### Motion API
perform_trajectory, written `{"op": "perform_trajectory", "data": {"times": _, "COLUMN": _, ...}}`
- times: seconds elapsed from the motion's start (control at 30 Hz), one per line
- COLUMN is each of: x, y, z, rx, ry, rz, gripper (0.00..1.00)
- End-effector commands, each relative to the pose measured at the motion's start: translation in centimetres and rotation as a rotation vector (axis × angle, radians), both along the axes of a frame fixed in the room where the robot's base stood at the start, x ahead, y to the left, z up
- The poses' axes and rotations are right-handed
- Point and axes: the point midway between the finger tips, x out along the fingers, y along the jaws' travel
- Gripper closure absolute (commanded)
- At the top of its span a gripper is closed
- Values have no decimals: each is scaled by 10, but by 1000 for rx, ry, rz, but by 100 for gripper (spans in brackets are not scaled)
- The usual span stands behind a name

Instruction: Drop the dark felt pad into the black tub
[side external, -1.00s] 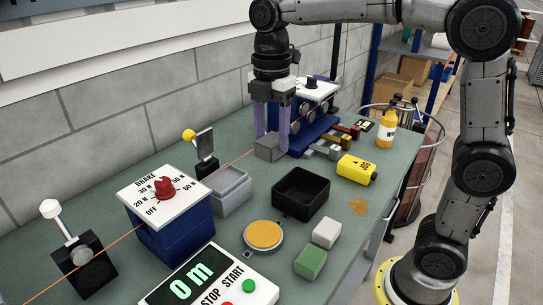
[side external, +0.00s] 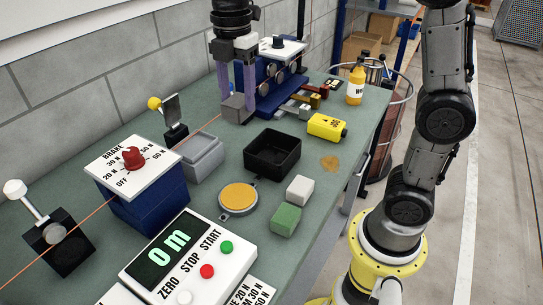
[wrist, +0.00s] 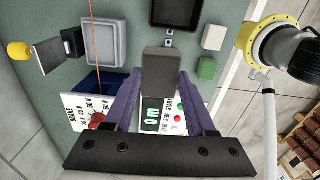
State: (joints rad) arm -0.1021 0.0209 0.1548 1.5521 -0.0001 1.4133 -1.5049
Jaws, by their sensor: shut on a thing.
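The dark felt pad (side external: 235,109) is a dark grey block between the two purple fingers of my gripper (side external: 238,96). My gripper is shut on it. In the wrist view the pad (wrist: 161,73) sits between the fingertips and hides part of the bench. It appears raised above the bench, but its height is hard to tell. The black tub (side external: 272,167) is an open square box on the bench, lower right of the pad in the side view and apart from it. It also shows at the top edge of the wrist view (wrist: 178,24), partly cut off.
A grey tray (side external: 201,166) stands left of the tub. A round orange pad (side external: 238,197), a white block (side external: 300,190) and a green block (side external: 285,219) lie in front of it. A yellow case (side external: 327,127) and blue roller stand (side external: 272,92) are behind. The brake box (side external: 145,200) is at left.

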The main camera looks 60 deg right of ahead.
Motion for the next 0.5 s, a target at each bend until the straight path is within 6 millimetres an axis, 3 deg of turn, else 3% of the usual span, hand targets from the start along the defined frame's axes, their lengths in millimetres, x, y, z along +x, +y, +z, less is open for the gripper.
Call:
{"op": "perform_trajectory", "data": {"times": 0.17, "x": 6, "y": -17, "z": -28, "rx": 0, "ry": 6, "rz": 96, "gripper": 96}}
{"op": "perform_trajectory", "data": {"times": 0.5, "x": -17, "y": -97, "z": -80, "rx": 0, "ry": 1, "rz": 20, "gripper": 96}}
